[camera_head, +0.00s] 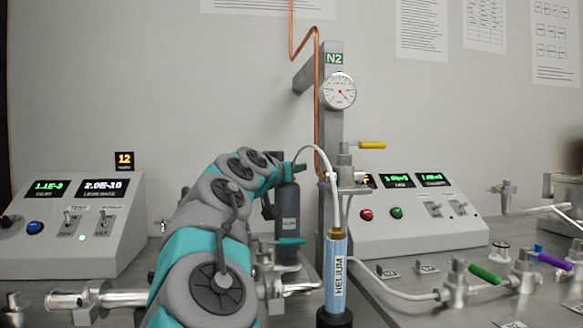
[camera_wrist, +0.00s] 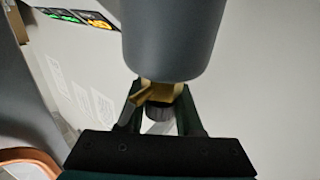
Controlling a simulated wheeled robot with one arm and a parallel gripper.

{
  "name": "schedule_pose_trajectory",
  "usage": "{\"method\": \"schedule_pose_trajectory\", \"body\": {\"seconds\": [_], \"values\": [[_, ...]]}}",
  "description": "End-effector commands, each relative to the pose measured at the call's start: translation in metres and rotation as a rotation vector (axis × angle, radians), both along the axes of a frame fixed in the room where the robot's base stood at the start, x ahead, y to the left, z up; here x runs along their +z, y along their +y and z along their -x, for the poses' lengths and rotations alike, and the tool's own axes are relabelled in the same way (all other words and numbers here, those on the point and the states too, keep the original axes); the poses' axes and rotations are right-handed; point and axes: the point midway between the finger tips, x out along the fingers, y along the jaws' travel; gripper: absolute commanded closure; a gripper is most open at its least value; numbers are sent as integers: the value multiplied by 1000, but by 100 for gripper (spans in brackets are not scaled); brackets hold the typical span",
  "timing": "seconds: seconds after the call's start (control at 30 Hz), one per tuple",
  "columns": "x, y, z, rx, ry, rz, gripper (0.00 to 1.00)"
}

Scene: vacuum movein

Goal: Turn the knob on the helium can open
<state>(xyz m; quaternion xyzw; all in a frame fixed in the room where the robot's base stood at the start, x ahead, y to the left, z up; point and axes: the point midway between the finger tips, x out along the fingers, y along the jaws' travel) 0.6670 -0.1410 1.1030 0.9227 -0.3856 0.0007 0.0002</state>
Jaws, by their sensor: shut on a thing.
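The can labelled HELIUM (camera_head: 338,285) is light blue and stands upright in the head view, right of my arm. A white tube rises from its top; I cannot make out a knob there. Left of it, a dark grey bottle (camera_head: 288,222) stands upright, with my gripper (camera_head: 296,169) at its top. In the wrist view, the grey bottle (camera_wrist: 172,38) ends in a brass neck with a dark ridged knob (camera_wrist: 160,93). The fingers of my gripper (camera_wrist: 162,108) lie on either side of this neck and knob and are shut on it. The exact contact is partly hidden.
A gauge (camera_head: 340,91) and copper pipe (camera_head: 317,130) are on the N2 post behind. Console boxes stand left (camera_head: 75,225) and right (camera_head: 420,220). Valves with yellow (camera_head: 372,145), green (camera_head: 484,273) and purple (camera_head: 556,262) handles are at the right. My arm hides part of the bench.

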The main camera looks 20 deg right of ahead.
Motion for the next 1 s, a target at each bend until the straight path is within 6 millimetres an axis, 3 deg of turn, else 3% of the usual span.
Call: {"method": "schedule_pose_trajectory", "body": {"seconds": [0.37, 0.4, 0.6, 1.0], "values": [[-1, -1, 0, -14, 1, 0, 100], [-2, -1, 0, -14, 1, 0, 61], [-2, -1, 0, -13, 2, -1, 39], [-3, 7, 6, -11, 1, 0, 36]]}}
